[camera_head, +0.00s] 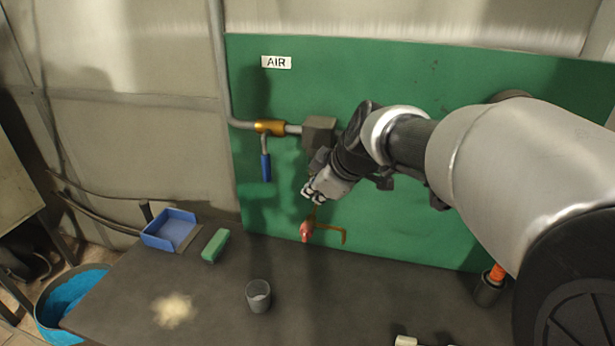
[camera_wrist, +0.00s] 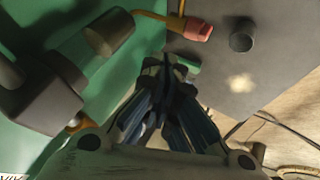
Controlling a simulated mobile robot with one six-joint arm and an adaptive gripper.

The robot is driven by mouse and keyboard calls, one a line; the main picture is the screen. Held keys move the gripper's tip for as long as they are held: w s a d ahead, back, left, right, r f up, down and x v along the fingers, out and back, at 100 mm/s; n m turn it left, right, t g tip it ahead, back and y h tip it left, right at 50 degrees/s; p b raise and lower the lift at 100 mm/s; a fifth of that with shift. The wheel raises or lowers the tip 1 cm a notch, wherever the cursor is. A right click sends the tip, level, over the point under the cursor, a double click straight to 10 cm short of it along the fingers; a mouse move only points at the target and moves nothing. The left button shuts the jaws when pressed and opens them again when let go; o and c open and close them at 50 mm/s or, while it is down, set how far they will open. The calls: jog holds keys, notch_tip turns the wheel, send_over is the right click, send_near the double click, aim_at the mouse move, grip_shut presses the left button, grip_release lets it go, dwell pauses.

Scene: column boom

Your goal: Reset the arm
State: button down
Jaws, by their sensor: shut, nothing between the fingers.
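My arm reaches in from the right in the head view, in front of a green panel (camera_head: 400,90). My gripper (camera_head: 308,196) is shut and empty, in front of the panel just above a red-tipped yellow hook or pipe end (camera_head: 306,232). In the wrist view my gripper (camera_wrist: 165,65) shows with its dark fingers together. The red tip (camera_wrist: 198,28) shows beyond the fingers there. A blue-handled valve (camera_head: 265,166) on a brass fitting hangs left of my gripper, below the AIR sign (camera_head: 276,62).
On the dark table (camera_head: 220,310) are a blue tray (camera_head: 170,230), a green block (camera_head: 215,245), a pale powder pile (camera_head: 174,310) and a grey cup (camera_head: 258,296). A blue-lined bucket (camera_head: 72,305) stands left. A grey box (camera_head: 318,132) on the panel sits close to my wrist.

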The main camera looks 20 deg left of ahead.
jog(key=s+d+r+m+h, duration=0.1)
jog(key=s+d+m, duration=0.4)
jog(key=d, duration=0.4)
jog(key=s+d+r+m+h, duration=0.1)
jog(key=s+d+m, duration=0.1)
jog(key=s+d, duration=0.6)
jog(key=s+d+f+m+h, duration=0.2)
jog(key=s+d+m, duration=0.3)
jog(key=s, duration=0.3)
jog(key=s+d+f+m+h, duration=0.1)
jog(key=s+d+f+m, duration=0.3)
jog(key=s+d, duration=0.4)
jog(key=shift+d+f+m+g+h, duration=0.15)
jog(key=shift+f+m+g+h, duration=0.1)
jog(key=shift+m+g+h, duration=0.25)
